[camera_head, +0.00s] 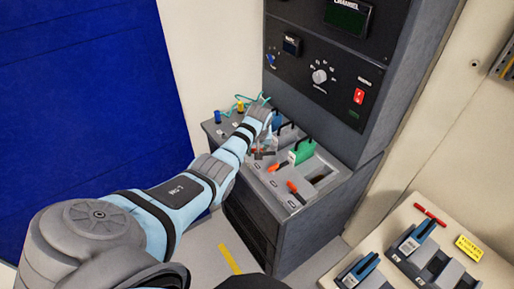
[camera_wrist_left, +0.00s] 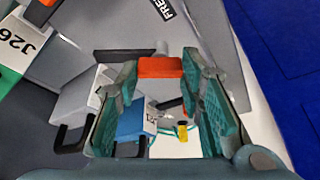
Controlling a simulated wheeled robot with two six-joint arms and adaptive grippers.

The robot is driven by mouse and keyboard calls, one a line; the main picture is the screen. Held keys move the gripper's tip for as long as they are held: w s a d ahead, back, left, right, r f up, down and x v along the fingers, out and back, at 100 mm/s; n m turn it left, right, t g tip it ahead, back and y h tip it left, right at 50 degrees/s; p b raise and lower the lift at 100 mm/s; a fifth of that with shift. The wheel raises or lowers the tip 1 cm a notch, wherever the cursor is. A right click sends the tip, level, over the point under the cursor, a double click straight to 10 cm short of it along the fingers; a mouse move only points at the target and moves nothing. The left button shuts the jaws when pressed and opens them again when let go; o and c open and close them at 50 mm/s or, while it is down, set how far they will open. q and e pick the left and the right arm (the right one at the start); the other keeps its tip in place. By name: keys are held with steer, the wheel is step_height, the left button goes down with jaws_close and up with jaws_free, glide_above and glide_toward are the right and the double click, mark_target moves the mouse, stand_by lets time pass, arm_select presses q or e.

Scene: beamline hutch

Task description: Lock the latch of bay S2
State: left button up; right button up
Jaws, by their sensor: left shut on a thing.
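My left gripper (camera_head: 262,151) is at the bay console (camera_head: 325,190). In the left wrist view its teal fingers (camera_wrist_left: 166,95) are shut on an orange-tipped latch lever (camera_wrist_left: 160,67). The lever's dark bar (camera_wrist_left: 124,55) runs to the left across the grey bay top. A blue module (camera_wrist_left: 133,122) with a black handle sits close by. A green module (camera_head: 303,151) stands in a bay to the right of the gripper. Two other orange latch levers show, one near the gripper (camera_head: 275,166) and one nearer the front (camera_head: 295,192). I cannot read which bay is S2. My right gripper is out of view.
A dark instrument rack (camera_head: 335,75) with a knob and a red switch rises behind the bays. Coloured plugs with green leads (camera_head: 241,106) are at the console's left. A side bench (camera_head: 415,255) with blue modules is at lower right. A blue panel (camera_head: 85,90) fills the left.

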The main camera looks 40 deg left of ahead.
arm_select(q)
steer(key=n+b, duration=0.1)
steer(key=n, duration=0.1)
steer(key=shift+w+f+n+g+y, duration=0.1)
steer(key=shift+w+n+g+y, duration=0.05)
steer(key=shift+n+g+y, duration=0.25)
steer(key=shift+n+g+b, duration=0.4)
steer(key=shift+n+b, duration=0.6)
steer(key=shift+n+g+y+b, duration=0.3)
steer(key=shift+n+b, duration=0.35)
steer(key=shift+n, duration=0.15)
steer(key=o, duration=1.2)
steer(key=shift+c, duration=0.2)
steer(key=v, duration=1.2)
